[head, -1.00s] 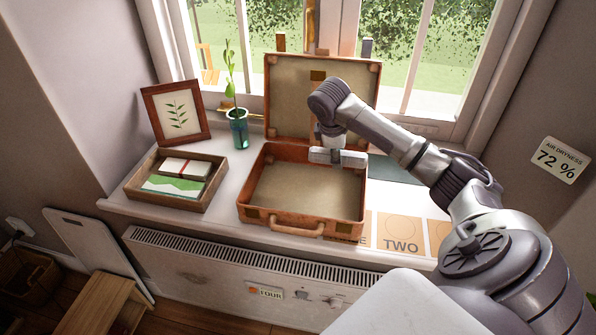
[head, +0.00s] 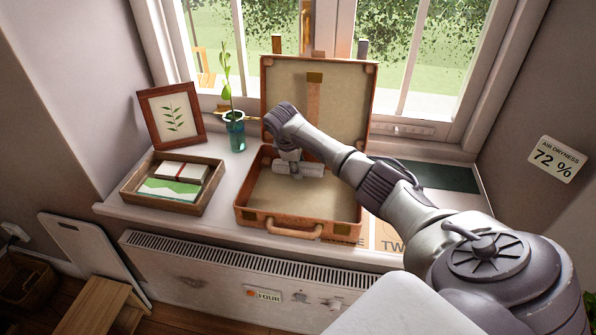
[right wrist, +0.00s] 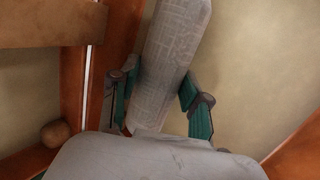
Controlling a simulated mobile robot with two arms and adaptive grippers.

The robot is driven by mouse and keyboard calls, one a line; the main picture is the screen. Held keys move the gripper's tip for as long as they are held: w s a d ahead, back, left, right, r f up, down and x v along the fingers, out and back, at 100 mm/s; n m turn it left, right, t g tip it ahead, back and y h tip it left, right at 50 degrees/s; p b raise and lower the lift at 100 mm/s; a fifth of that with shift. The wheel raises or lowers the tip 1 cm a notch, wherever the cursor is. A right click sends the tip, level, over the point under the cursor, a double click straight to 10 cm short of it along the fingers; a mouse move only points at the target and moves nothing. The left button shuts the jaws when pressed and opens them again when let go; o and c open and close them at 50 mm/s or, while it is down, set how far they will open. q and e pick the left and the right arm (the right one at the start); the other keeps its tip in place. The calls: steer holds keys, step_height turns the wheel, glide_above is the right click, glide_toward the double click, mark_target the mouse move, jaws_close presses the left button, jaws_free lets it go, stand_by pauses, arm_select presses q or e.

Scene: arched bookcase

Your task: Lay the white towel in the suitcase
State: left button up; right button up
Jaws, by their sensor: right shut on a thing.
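The open brown suitcase (head: 290,217) stands on the windowsill in the head view, its lid upright at the back by the window. The rolled white towel (head: 310,170) is in my right gripper (head: 290,158), over the back of the suitcase's bottom half. In the right wrist view the towel (right wrist: 172,55) lies between the two fingers of the gripper (right wrist: 158,95), with the suitcase's tan lining beside it. I cannot tell whether the towel touches the suitcase floor. My left gripper is not in view.
A wooden box (head: 160,200) with papers, a framed leaf picture (head: 172,117) and a teal vase (head: 235,132) stand left of the suitcase. A dark green flat sheet (head: 440,177) lies to the right. A radiator (head: 220,270) is below the sill.

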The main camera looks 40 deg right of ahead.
step_height(320, 180, down, 2)
steer(key=shift+f, duration=0.15)
steer(key=o, duration=1.2)
steer(key=shift+f, duration=0.1)
steer(key=v, duration=1.2)
steer(key=shift+p, duration=0.45)
steer(key=shift+a, duration=0.1)
